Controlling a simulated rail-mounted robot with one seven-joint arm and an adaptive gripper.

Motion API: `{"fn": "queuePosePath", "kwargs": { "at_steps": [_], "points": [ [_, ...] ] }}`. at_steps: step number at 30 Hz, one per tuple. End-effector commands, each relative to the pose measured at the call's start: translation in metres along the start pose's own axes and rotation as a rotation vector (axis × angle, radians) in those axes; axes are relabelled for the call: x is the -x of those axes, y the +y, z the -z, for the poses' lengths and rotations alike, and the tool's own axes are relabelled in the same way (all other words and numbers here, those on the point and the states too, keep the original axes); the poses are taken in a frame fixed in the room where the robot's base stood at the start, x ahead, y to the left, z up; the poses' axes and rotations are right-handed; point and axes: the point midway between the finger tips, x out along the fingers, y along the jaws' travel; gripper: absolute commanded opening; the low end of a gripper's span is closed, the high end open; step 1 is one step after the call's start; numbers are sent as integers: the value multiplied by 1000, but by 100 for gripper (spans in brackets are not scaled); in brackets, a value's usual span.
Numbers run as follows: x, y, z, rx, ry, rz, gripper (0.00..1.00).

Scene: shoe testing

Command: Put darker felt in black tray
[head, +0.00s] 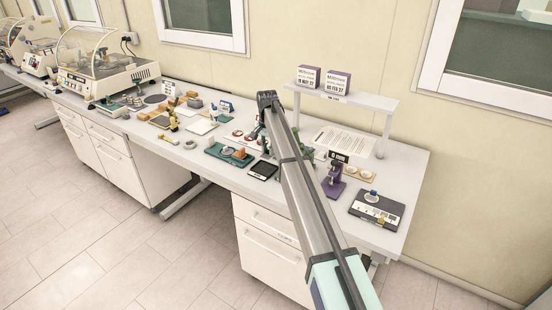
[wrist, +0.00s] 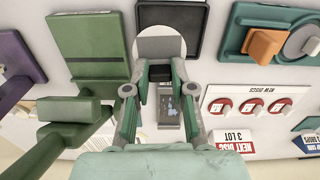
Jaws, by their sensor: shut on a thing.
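My gripper (wrist: 160,70) is in the wrist view with its two fingers close together. In the head view my arm hides the fingertips and the felt. I see no second felt to compare its shade with.
A teal tray (wrist: 237,38) with an orange block (wrist: 263,46) lies right of the black tray. A card of red discs (wrist: 217,98) is below it. A green stand (wrist: 87,45) and purple device (wrist: 18,68) are left. A white shelf (head: 345,97) stands behind.

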Motion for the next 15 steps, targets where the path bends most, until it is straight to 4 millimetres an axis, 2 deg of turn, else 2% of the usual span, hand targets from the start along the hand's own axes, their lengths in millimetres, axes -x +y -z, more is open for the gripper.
{"fn": "queuePosePath", "kwargs": {
  "at_steps": [1,4,15],
  "points": [
    [1,-9,6,-18,0,0,11],
    [2,-15,8,-45,0,0,11],
    [2,-16,8,-54,1,1,11]
  ]
}}
